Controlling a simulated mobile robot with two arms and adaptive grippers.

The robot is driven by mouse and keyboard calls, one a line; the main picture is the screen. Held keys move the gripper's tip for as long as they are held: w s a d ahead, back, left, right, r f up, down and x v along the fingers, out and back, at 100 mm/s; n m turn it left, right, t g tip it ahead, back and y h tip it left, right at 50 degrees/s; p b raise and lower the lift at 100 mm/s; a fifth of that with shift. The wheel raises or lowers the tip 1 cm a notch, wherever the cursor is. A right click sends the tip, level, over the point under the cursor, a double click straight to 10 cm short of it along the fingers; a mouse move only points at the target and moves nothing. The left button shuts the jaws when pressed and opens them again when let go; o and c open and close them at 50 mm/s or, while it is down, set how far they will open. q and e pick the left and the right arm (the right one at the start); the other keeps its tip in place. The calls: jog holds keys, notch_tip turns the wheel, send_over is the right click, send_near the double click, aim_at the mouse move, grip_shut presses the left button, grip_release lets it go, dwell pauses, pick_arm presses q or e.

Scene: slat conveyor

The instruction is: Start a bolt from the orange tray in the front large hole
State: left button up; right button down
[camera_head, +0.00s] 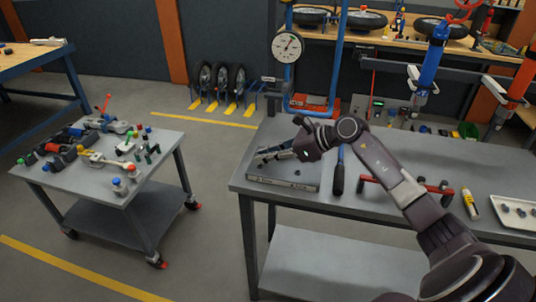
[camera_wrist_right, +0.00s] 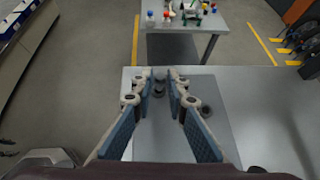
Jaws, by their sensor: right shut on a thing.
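My right gripper (camera_head: 264,155) reaches in from the right over the grey plate (camera_head: 283,182) at the table's left end. In the wrist view its fingertips (camera_wrist_right: 160,78) are closed in on a small dark piece (camera_wrist_right: 159,89), which looks like the bolt; its lower end is hard to make out. The plate (camera_wrist_right: 190,139) lies below the fingers, and a dark round spot that may be a hole (camera_wrist_right: 207,110) shows right of them. I cannot tell whether the bolt touches the plate. I cannot make out an orange tray holding bolts. My left gripper is out of view.
A dark-handled tool (camera_head: 338,178) and a red-handled bar (camera_head: 405,186) lie right of the plate. A white tray (camera_head: 515,226) with dark pieces and a yellow tube (camera_head: 470,204) are farther right. A dial gauge (camera_head: 287,47) hangs behind. A cluttered cart (camera_head: 65,187) stands left.

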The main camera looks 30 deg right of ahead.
dwell(0.8)
jog(key=shift+s+f+b, duration=0.1)
jog(key=shift+f+b, duration=0.5)
jog(key=shift+b, duration=0.3)
dwell(0.5)
jog(key=shift+s+a+m+t+h+p, duration=0.1)
jog(key=shift+m+t+h+p, duration=0.4)
jog(key=shift+p, duration=0.7)
jog(key=shift+s+a+m+t+h+p, duration=0.1)
jog(key=shift+m+t+h+p, duration=0.1)
jog(key=shift+m+h+p, duration=0.75)
jog(key=shift+f+p, duration=0.25)
jog(key=shift+p, duration=0.6)
